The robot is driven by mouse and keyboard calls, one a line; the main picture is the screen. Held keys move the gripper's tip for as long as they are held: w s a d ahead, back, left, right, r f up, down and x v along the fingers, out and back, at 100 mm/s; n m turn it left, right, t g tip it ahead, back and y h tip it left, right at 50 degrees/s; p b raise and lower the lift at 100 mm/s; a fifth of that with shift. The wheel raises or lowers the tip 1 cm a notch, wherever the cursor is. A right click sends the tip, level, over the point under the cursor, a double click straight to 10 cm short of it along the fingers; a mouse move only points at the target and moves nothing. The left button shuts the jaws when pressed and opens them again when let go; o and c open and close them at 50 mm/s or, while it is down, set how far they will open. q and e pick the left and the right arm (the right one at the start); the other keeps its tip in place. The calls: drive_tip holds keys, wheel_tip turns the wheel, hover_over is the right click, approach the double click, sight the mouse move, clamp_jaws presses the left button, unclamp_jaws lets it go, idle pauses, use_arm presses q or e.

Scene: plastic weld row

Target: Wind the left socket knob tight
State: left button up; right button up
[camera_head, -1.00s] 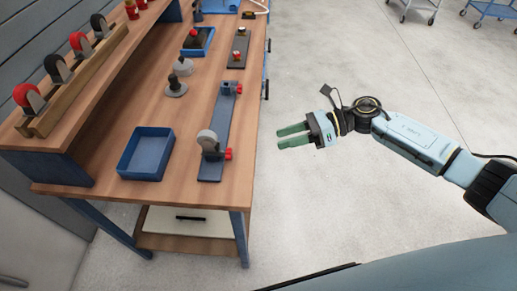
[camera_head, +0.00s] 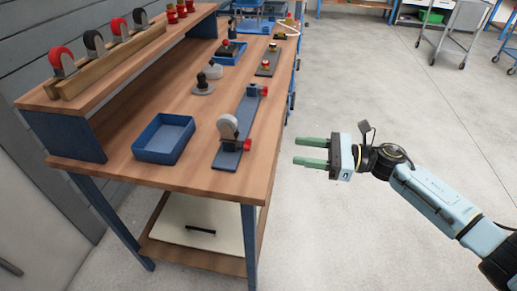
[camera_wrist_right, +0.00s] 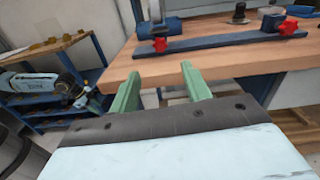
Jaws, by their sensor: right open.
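A dark blue-grey bar fixture (camera_head: 238,128) lies along the bench's right side. It bears a near red knob (camera_head: 247,144) beside a grey disc (camera_head: 228,127) and a far red knob (camera_head: 264,91). In the right wrist view the two red knobs show at left (camera_wrist_right: 160,45) and right (camera_wrist_right: 289,27), above the fingers. I cannot tell how tight either knob is. My right gripper (camera_head: 312,152) is open and empty, over the floor right of the bench, its fingers pointing at the bench. It is apart from both knobs. My left gripper does not show in the head view.
The wooden bench (camera_head: 190,181) has its edge between the gripper and the fixture. A blue tray (camera_head: 140,153) and a round-based dark part (camera_head: 203,87) stand left of the fixture.

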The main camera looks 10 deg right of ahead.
sight(258, 155)
drive_tip(key=x, duration=1.1)
drive_tip(key=shift+w+a, duration=0.1)
drive_tip(key=shift+a, duration=0.2)
drive_tip(key=shift+c, duration=0.2)
drive_tip(key=c, duration=1)
